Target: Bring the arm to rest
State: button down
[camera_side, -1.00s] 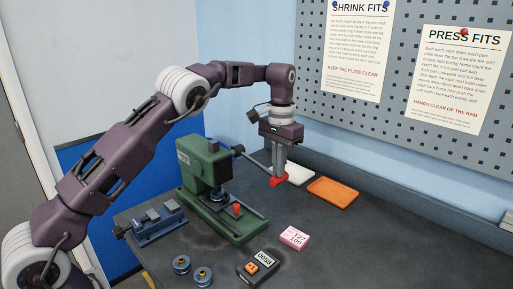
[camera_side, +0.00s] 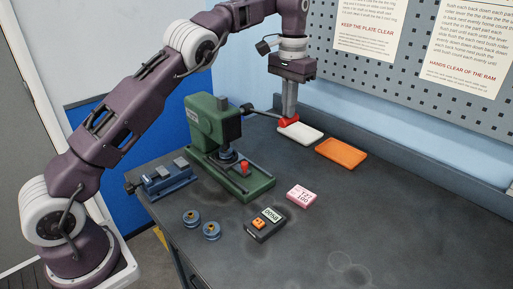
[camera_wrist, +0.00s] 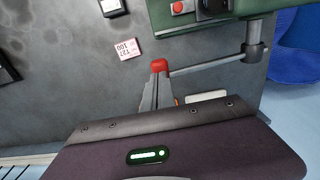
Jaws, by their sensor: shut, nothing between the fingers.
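My gripper (camera_side: 290,112) is shut and points down at the red knob (camera_side: 289,122) on the end of the press lever (camera_side: 262,113). In the wrist view the closed fingers (camera_wrist: 158,80) end at the same red knob (camera_wrist: 160,65); I cannot tell whether they touch it. The green press (camera_side: 210,125) stands on the bench to the left of my gripper. The lever runs out from its side towards the back tray, sloping slightly down to the knob.
A white tray (camera_side: 300,135) and an orange tray (camera_side: 341,153) lie along the back. A pink block (camera_side: 301,195), a black meter (camera_side: 265,225), two blue round parts (camera_side: 191,218) and a blue vise-like fixture (camera_side: 166,178) lie in front. The bench's right side is clear.

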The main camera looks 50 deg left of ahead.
jog(key=s+d+r+n+t, duration=0.1)
jog(key=s+r+t, duration=0.1)
jog(key=s+r, duration=0.6)
jog(key=s+d+r+t, duration=0.1)
jog(key=s+r, duration=0.4)
jog(key=s, duration=0.5)
jog(key=s+f+t, duration=0.1)
jog(key=s+f, duration=0.2)
jog(key=s, duration=0.3)
jog(key=s+d+f, duration=0.1)
jog(key=s+f, duration=0.2)
jog(key=s, duration=0.4)
jog(key=s+f+m+t, duration=0.1)
jog(key=s+f, duration=0.2)
jog(key=s, duration=0.4)
jog(key=shift+d+t, duration=0.3)
jog(key=shift+d, duration=0.1)
